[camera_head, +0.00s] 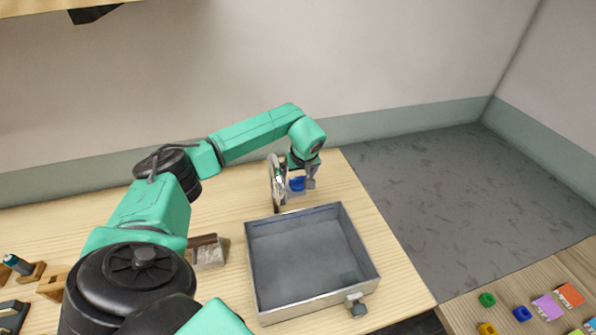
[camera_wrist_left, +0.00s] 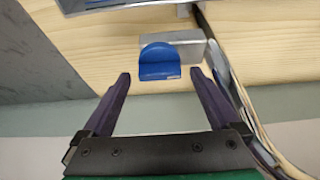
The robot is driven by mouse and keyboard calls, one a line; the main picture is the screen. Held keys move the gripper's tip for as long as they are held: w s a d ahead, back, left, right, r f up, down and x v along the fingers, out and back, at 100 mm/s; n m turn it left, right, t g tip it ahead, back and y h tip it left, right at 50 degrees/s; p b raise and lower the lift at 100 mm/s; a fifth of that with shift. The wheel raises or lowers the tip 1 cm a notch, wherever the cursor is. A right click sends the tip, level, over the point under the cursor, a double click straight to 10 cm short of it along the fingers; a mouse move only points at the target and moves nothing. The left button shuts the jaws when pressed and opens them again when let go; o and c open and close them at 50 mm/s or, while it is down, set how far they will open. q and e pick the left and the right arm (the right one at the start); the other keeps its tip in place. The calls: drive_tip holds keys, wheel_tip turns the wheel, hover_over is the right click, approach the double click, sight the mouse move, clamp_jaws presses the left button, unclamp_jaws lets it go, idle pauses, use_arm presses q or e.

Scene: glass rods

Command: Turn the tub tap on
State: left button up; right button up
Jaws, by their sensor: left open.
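The tub (camera_head: 262,270) is a grey metal basin on the wooden table in the head view. The tap (camera_head: 275,183), a curved chrome spout, stands at its back edge. A blue tap handle (camera_head: 297,184) shows beside the spout, and in the left wrist view the blue handle (camera_wrist_left: 160,62) sits on a grey metal block. My left gripper (camera_head: 303,180) is at the handle in the head view. In the left wrist view its two dark fingers (camera_wrist_left: 160,80) are open, one to each side, with the handle between and just beyond their tips. My right gripper is not in view.
A small grey valve (camera_head: 356,304) is on the tub's front corner. A block-like brush (camera_head: 207,253) and wooden holders (camera_head: 52,283) lie left of the tub. Coloured blocks (camera_head: 521,313) are on another table at right. The chrome spout runs close beside one finger.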

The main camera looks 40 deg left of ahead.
use_arm(q)
drive_tip(key=shift+s+d, duration=0.1)
drive_tip(key=shift+c, duration=0.3)
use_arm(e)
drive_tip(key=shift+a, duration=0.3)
use_arm(q)
drive_tip(key=c, duration=1.3)
